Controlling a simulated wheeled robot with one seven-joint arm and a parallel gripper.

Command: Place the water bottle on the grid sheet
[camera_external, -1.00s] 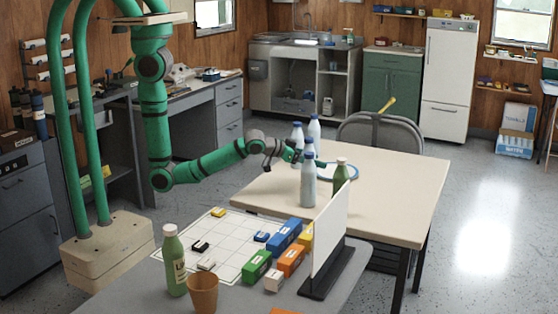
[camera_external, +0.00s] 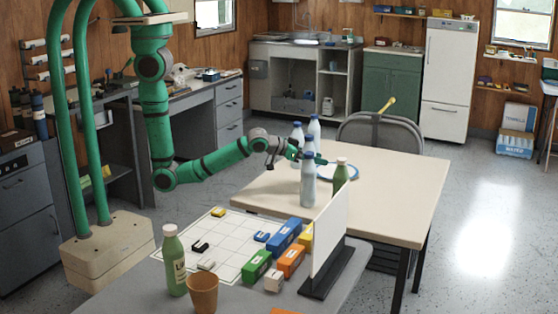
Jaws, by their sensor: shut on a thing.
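The water bottles are pale with blue caps and stand in a cluster on the cream table. One (camera_external: 308,185) is at the front, with others behind it at the left (camera_external: 297,139) and right (camera_external: 314,129). My gripper (camera_external: 297,154) reaches in from the left among the rear bottles. It is shut on a water bottle (camera_external: 309,145), which is partly hidden behind the front one. Whether its base touches the table cannot be told. The white grid sheet (camera_external: 226,226) lies on the grey table at the front left, with small blocks on it.
A green bottle (camera_external: 340,176) stands right of the water bottles, by a blue-rimmed plate (camera_external: 338,170). A white upright panel (camera_external: 330,236) and several coloured boxes (camera_external: 257,266) stand right of the sheet. Another green bottle (camera_external: 173,264) and a brown cup (camera_external: 203,293) are in front.

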